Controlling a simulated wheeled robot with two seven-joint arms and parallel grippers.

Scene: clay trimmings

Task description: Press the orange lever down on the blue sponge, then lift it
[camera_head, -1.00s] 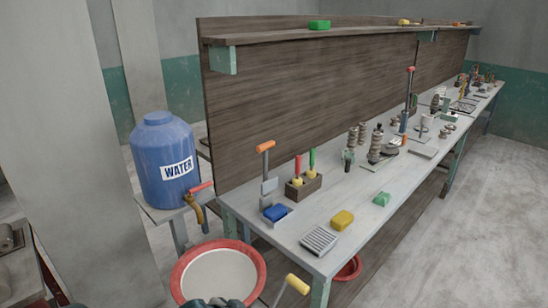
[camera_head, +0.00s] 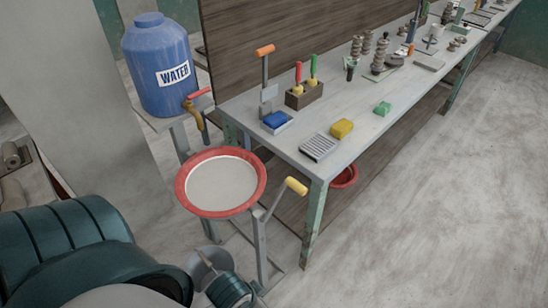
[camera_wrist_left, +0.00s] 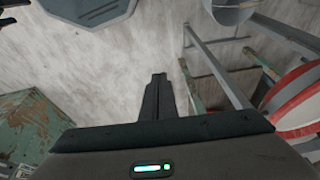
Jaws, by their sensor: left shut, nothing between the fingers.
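The orange lever (camera_head: 265,49) stands upright at the near left end of the workbench, its grip at the top of a grey stem. The blue sponge (camera_head: 275,119) lies in a small grey holder at the lever's foot. The raised grip is well above the sponge and apart from it. My left gripper (camera_wrist_left: 158,78) is shut and empty in the left wrist view, over the concrete floor, with neither lever nor sponge in that view. In the head view my left arm fills the lower left, far from the lever. My right gripper is not in view.
The red-rimmed basin (camera_head: 221,181) on a stand, with a yellow-handled lever (camera_head: 296,186), is in front of the workbench (camera_head: 243,102). A blue water barrel (camera_head: 163,65) stands left. A tool box (camera_head: 303,98) and yellow sponge (camera_head: 341,128) are right of the lever. Floor at right is clear.

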